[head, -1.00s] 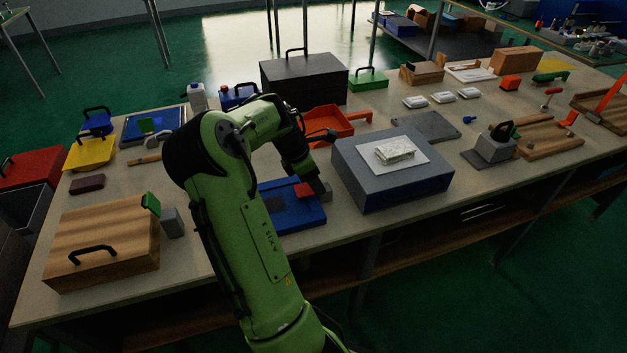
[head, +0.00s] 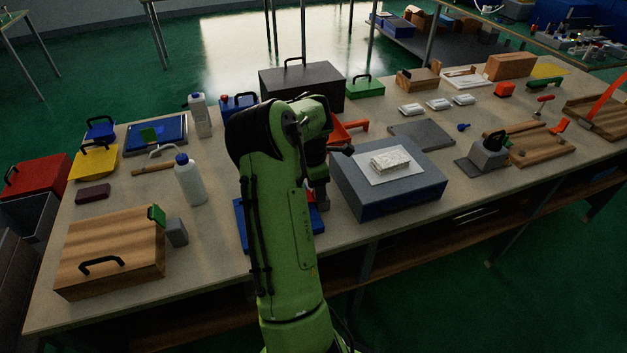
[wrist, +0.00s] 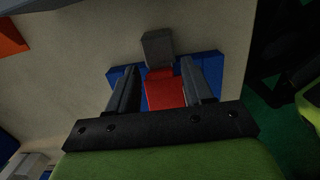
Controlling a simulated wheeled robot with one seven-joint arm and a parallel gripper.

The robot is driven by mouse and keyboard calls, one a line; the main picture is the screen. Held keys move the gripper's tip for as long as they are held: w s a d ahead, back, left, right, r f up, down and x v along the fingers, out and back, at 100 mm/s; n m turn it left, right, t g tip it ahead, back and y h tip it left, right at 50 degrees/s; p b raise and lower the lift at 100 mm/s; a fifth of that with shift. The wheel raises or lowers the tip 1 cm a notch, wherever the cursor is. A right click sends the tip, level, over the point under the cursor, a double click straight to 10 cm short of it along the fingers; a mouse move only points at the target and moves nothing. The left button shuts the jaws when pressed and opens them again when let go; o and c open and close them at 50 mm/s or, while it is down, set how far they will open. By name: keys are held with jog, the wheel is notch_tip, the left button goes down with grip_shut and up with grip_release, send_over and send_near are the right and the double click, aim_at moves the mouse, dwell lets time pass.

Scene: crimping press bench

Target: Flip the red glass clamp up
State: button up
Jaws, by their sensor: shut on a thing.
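The red glass clamp (wrist: 165,92) lies between the two dark fingers of my gripper (wrist: 163,70) in the wrist view, and the gripper is shut on it. A grey block (wrist: 157,48) sits just beyond the clamp's far end. Blue base parts (wrist: 125,78) show on both sides of the fingers. In the head view the blue base (head: 243,228) shows left of my arm, which covers most of it. Only a small bit of red shows beside the arm there, and the fingertips are hard to make out.
A large grey-blue box (head: 390,195) with a white plate stands close right of my gripper. An orange tray (head: 350,130) lies behind. White bottles (head: 190,180) and a wooden box (head: 110,250) stand to the left. Some bare bench lies between the wooden box and the blue base.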

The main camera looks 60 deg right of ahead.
jog(key=t+y+p, duration=0.1)
jog(key=p, duration=0.1)
jog(key=t+y+p, duration=0.1)
jog(key=p, duration=0.1)
jog(key=s+d+t+y+p, duration=0.1)
jog(key=p, duration=0.1)
jog(key=shift+s+r, duration=0.1)
jog(key=shift+r, duration=0.15)
jog(key=t+y+p, duration=0.2)
jog(key=p, duration=0.1)
jog(key=shift+s+d+f, duration=0.25)
jog(key=shift+d+f, duration=0.1)
jog(key=shift+f, duration=0.1)
jog(key=o, duration=0.7)
jog(key=p+v, duration=0.4)
jog(key=v, duration=1.1)
jog(key=shift+s+d+r, duration=0.15)
jog(key=shift+d+r, duration=0.1)
jog(key=shift+r, duration=0.1)
